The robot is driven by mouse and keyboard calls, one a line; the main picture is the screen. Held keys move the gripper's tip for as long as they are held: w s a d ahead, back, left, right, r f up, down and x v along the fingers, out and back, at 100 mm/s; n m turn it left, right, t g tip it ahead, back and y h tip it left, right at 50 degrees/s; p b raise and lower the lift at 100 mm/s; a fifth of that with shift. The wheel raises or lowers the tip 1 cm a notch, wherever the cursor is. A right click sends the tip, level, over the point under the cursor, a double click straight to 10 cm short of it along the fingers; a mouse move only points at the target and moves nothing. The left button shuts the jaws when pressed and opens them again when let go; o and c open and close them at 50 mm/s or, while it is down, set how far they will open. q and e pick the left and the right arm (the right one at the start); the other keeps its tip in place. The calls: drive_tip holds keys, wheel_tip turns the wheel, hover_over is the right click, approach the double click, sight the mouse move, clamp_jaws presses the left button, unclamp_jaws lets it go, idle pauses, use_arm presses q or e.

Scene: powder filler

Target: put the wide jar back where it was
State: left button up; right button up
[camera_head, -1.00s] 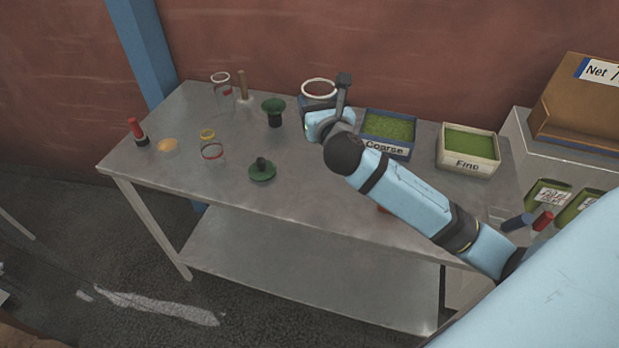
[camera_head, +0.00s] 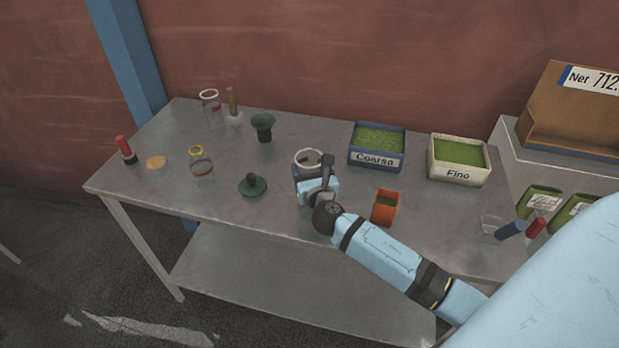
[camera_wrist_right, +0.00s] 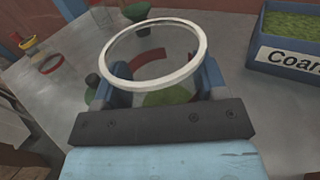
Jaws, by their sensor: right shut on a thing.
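The wide jar (camera_head: 309,157) is clear with a white rim, and my right gripper (camera_head: 309,178) is shut on it. In the right wrist view the white rim of the wide jar (camera_wrist_right: 155,52) sits between the two blue fingers of the right gripper (camera_wrist_right: 155,82). A red band shows through the glass. The jar looks upright, over the middle of the table; its base is hidden, so I cannot tell whether it touches the table. My left gripper is not in view.
A dark green lid-like piece (camera_head: 252,186) lies left of the jar. A green funnel (camera_head: 263,125), a tall jar (camera_head: 210,102) and a yellow-rimmed jar (camera_head: 200,162) stand further left. The Coarse bin (camera_head: 376,160), Fine bin (camera_head: 458,173) and orange container (camera_head: 385,207) are to the right.

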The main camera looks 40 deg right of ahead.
drive_tip(key=shift+f, duration=1.35)
drive_tip(key=shift+f+b, duration=0.2)
drive_tip(key=shift+b, duration=0.1)
drive_tip(key=o, duration=1)
drive_tip(key=shift+r, duration=0.25)
drive_tip(key=b+v, duration=0.1)
drive_tip(key=v, duration=1.1)
